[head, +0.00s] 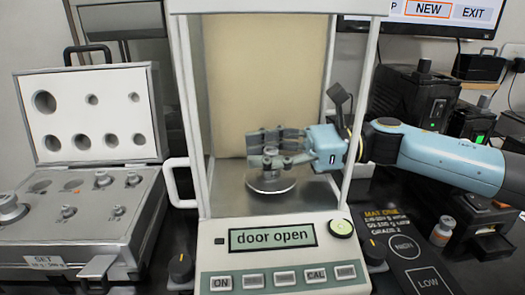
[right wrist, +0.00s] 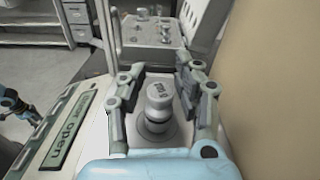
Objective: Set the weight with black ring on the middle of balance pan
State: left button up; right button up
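A silvery weight with a knob (right wrist: 159,96) stands upright on the round balance pan (head: 270,188), near its middle. My right gripper (head: 272,148) reaches through the open right side into the balance chamber. Its fingers stand on both sides of the weight, and the right wrist view shows narrow gaps between finger pads and weight. The fingers partly hide the weight in the head view. Part of my left arm, perhaps its gripper (right wrist: 22,118), shows at the left edge of the right wrist view; its fingers are unclear.
The balance display (head: 273,236) reads "door open". A weight case (head: 85,235) with its lid up and several weights stands to the left. Glass walls and posts surround the chamber closely. A small bottle (head: 442,231) and black devices stand at the right.

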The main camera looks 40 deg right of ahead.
jog(key=shift+r, duration=0.1)
jog(key=shift+s+d, duration=0.1)
jog(key=shift+d, duration=0.1)
jog(key=p+v, duration=0.3)
jog(key=v, duration=0.7)
jog(key=shift+s+d+r, duration=0.1)
jog(key=shift+s+d, duration=0.1)
jog(key=shift+d, duration=0.15)
jog(key=shift+s+d, duration=0.2)
jog(key=shift+d, duration=0.1)
jog(key=shift+p, duration=0.3)
